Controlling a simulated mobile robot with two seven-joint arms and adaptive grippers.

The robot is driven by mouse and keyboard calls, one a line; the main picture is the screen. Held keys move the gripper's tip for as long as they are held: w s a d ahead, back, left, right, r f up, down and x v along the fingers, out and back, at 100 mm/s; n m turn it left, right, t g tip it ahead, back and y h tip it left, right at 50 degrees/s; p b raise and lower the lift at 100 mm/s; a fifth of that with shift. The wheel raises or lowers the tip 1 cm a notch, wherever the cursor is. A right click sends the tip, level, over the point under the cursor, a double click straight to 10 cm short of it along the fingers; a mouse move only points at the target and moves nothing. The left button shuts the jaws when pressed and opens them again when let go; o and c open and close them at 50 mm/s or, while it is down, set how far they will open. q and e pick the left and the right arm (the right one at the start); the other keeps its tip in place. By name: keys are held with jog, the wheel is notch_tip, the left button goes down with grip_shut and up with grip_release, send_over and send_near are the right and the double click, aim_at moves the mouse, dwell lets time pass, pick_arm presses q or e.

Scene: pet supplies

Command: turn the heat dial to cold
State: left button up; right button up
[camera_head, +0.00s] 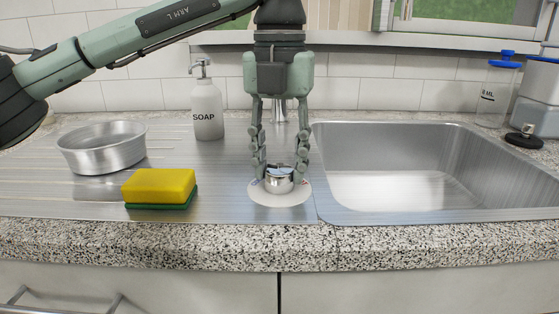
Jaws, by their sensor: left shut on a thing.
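The heat dial (279,181) is a round silver knob on a white disc plate (280,197) with small coloured marks, set in the steel counter just left of the sink. My left gripper (279,172) points straight down over it from above, with a finger on each side of the knob, shut on it. The fingers hide the knob's sides and part of the plate's marks. I cannot tell which way the dial points. My right gripper does not show.
A yellow and green sponge (160,187) and a metal bowl (103,148) sit to the left. A soap bottle (207,110) stands behind. The empty sink (430,165) is right. A black stopper (524,139) and a blue-capped bottle (496,90) are far right.

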aim_at(279, 168)
pick_arm(q)
jog(key=o, duration=1.2)
jog(key=shift+c, duration=0.2)
notch_tip(279, 168, up, 12)
